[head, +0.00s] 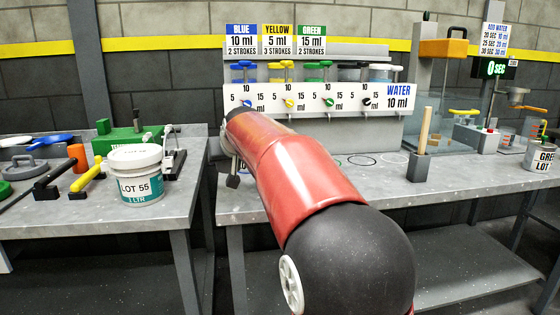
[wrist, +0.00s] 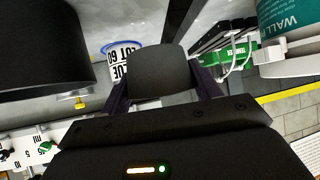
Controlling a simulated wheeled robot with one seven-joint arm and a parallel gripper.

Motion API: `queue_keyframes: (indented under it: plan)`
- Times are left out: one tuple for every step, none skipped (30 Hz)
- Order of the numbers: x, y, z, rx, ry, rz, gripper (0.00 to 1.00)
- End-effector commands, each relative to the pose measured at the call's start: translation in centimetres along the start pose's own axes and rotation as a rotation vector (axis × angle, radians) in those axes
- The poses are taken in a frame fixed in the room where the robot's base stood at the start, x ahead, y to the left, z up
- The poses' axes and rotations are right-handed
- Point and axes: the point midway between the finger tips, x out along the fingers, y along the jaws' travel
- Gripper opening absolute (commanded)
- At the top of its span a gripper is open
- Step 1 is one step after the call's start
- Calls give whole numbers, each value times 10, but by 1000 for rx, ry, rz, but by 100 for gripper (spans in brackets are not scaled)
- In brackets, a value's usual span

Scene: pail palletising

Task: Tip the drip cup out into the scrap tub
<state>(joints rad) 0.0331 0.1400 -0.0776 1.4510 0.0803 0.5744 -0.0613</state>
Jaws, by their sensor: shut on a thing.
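My gripper (wrist: 160,92) is shut on a dark grey, rounded piece (wrist: 160,72) between its two fingers in the wrist view. It appears to be the drip cup, but its opening and contents do not show. In the head view my red arm covers most of the gripper, which is over the left end of the dispenser bench; a small dark piece (head: 232,181) hangs below it. A large black rounded body (wrist: 42,45) fills the upper left of the wrist view; I cannot tell what it is. I cannot pick out the scrap tub for certain.
The dispenser (head: 320,98) has coloured knobs and stands along the back. A white LOT 55 pail (head: 138,178) stands on the left bench, beside a green box (head: 125,138). A wooden-handled tool (head: 424,130) stands in a grey holder. A gap separates the benches.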

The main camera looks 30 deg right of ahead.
Motion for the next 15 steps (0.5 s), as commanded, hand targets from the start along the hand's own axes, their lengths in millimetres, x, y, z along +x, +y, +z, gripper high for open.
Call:
queue_keyframes:
  plan:
    - [-2,2,-2,10,5,-6,35]
    - [-2,3,-3,18,7,-12,35]
    - [-4,4,-4,30,10,-20,35]
    - [-5,6,-5,38,13,-26,35]
    - [-6,7,-6,49,17,-34,35]
    - [-7,9,-8,65,21,-44,35]
    - [-8,10,-9,76,24,-52,35]
    - [-9,12,-11,89,27,-61,35]
    - [-11,14,-12,105,30,-72,35]
    - [-12,15,-14,116,34,-81,35]
    - [-14,16,-15,129,38,-90,35]
    - [-13,19,-14,145,41,-100,35]
    - [-13,20,-13,156,43,-109,35]
    - [-13,21,-13,169,46,-118,35]
    - [-14,24,-14,186,51,-129,35]
